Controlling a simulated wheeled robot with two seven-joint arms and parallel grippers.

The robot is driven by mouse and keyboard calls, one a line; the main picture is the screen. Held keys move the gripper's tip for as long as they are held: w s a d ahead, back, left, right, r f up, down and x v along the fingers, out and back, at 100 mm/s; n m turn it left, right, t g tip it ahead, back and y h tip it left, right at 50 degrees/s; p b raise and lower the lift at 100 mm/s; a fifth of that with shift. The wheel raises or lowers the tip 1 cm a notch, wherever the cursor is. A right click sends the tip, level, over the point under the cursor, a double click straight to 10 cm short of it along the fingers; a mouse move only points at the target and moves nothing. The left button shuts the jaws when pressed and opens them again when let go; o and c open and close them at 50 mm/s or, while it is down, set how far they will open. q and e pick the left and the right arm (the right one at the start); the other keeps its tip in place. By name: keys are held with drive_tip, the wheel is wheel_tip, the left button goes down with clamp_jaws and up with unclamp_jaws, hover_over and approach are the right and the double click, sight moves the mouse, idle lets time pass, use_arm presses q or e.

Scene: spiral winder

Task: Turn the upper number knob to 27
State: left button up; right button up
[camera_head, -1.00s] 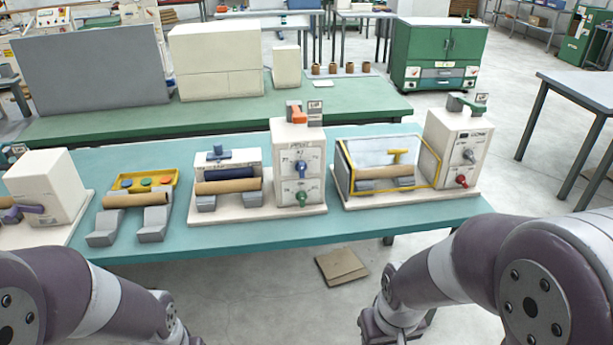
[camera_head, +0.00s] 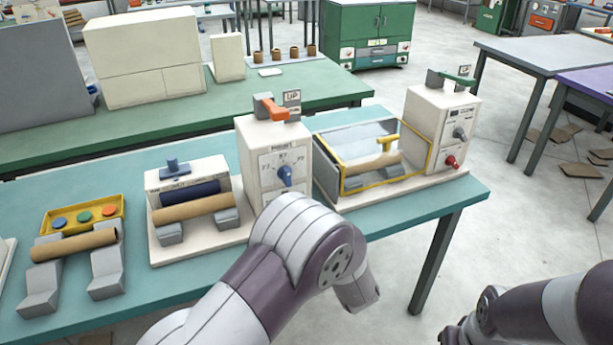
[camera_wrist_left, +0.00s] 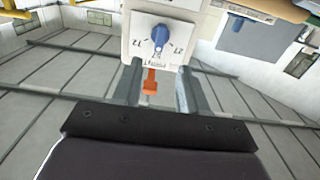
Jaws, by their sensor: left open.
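The upper number knob (camera_head: 285,175) is blue and sits on the front of a white control box (camera_head: 252,147) with small number marks around it. The marks are too small to read surely in the head view. In the left wrist view the box face (camera_wrist_left: 175,21) appears upside down at the top, with the blue knob (camera_wrist_left: 157,35) in its middle. My left gripper (camera_wrist_left: 159,66) is open. Its two fingers point at the box and appear just below the knob in that view, with nothing held. The head view shows my left arm in front of the box's lower part; its gripper is hidden.
An orange lever (camera_head: 271,107) tops the box; it also shows between my fingers in the wrist view (camera_wrist_left: 150,80). A yellow-framed guard (camera_head: 350,165) and another white box with grey and red knobs (camera_head: 438,135) stand right.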

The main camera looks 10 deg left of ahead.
sight(289, 180)
use_arm(q)
drive_tip(key=p+x, duration=0.1)
drive_tip(key=x, duration=1.2)
drive_tip(key=shift+s, duration=0.1)
clamp_jaws()
